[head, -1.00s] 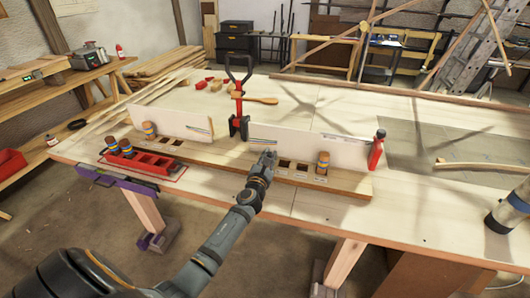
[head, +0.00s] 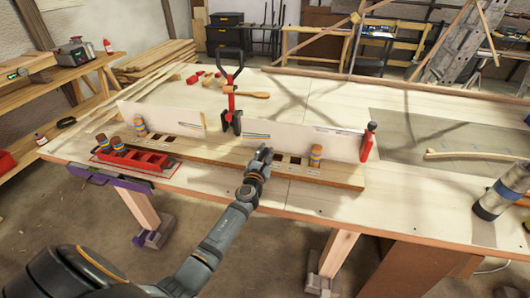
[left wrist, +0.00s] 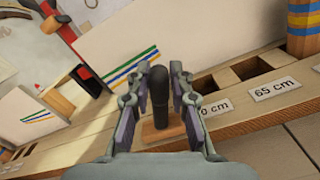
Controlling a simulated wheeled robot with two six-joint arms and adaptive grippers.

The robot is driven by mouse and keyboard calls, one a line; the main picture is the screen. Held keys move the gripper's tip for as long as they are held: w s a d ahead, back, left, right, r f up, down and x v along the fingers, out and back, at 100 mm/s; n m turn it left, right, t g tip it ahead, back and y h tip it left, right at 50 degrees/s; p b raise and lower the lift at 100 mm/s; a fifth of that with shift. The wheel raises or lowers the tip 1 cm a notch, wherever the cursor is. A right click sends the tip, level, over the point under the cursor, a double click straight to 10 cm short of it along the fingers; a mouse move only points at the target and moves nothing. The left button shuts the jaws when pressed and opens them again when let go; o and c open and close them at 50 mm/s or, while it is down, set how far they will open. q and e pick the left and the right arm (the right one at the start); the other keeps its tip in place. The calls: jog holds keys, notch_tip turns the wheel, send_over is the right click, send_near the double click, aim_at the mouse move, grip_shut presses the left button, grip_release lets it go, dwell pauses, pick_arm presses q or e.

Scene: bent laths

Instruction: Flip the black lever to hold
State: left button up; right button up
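The black lever (left wrist: 158,92) shows in the left wrist view as a dark, round-ended rod on a small wooden base (left wrist: 162,130). My left gripper (left wrist: 158,72) is open, with one finger on each side of the lever and a narrow gap at both sides. In the head view my left gripper (head: 264,156) is at the long wooden board and the lever cannot be made out there. No hold marking is readable. My right gripper is not in view.
The wooden board (head: 338,178) has square holes, length labels and striped pegs (head: 316,155). White panels (head: 290,136) stand behind it. A red clamp-like tool (head: 230,100) stands between them. A red tray (head: 135,158) lies left, a metal cylinder (head: 493,200) right.

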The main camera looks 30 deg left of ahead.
pick_arm(q)
jog(key=o, duration=0.3)
jog(key=v, duration=1.2)
jog(key=shift+d, duration=0.1)
